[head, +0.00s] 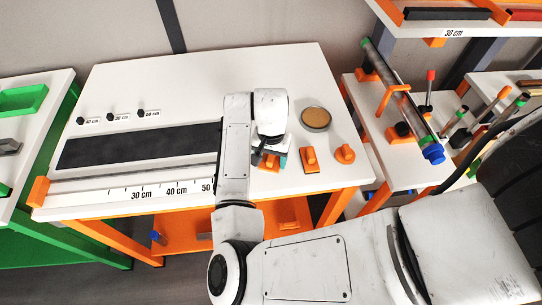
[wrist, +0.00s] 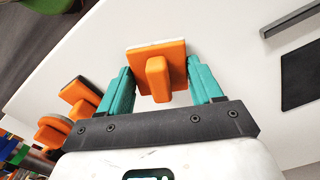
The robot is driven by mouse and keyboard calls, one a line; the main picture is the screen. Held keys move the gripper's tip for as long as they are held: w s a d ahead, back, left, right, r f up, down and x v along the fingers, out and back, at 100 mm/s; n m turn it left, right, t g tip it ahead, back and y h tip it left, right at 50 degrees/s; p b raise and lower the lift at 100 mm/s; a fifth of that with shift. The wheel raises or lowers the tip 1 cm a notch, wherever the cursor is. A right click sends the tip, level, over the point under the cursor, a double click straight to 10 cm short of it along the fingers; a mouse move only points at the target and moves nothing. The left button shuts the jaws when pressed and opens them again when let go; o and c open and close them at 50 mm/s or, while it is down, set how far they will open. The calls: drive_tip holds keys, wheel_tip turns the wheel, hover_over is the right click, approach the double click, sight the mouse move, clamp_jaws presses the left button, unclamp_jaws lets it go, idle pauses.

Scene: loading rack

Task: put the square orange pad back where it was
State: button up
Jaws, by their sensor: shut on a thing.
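The square orange pad (wrist: 170,54) has a raised orange grip bar and a pale underside edge. In the wrist view it sits between the two teal fingers of my gripper (wrist: 158,76), which is shut on it. In the head view the pad (head: 268,163) shows only in part below my gripper (head: 270,150), over the right part of the white table (head: 210,70). My wrist hides the rest of it. I cannot tell whether the pad touches the table top.
Right of the pad stand an orange block with a grip (head: 309,159) and a round orange knob (head: 345,153). A round brown-topped dish (head: 316,118) lies behind them. A dark strip (head: 140,146) and a ruler (head: 120,187) lie left. A tool rack (head: 402,100) is at right.

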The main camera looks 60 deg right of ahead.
sight(271, 156)
drive_tip(key=shift+f, duration=0.15)
drive_tip(key=o, duration=1)
wheel_tip(271, 156, up, 12)
drive_tip(key=shift+r+b, duration=0.2)
drive_tip(key=shift+b, duration=0.5)
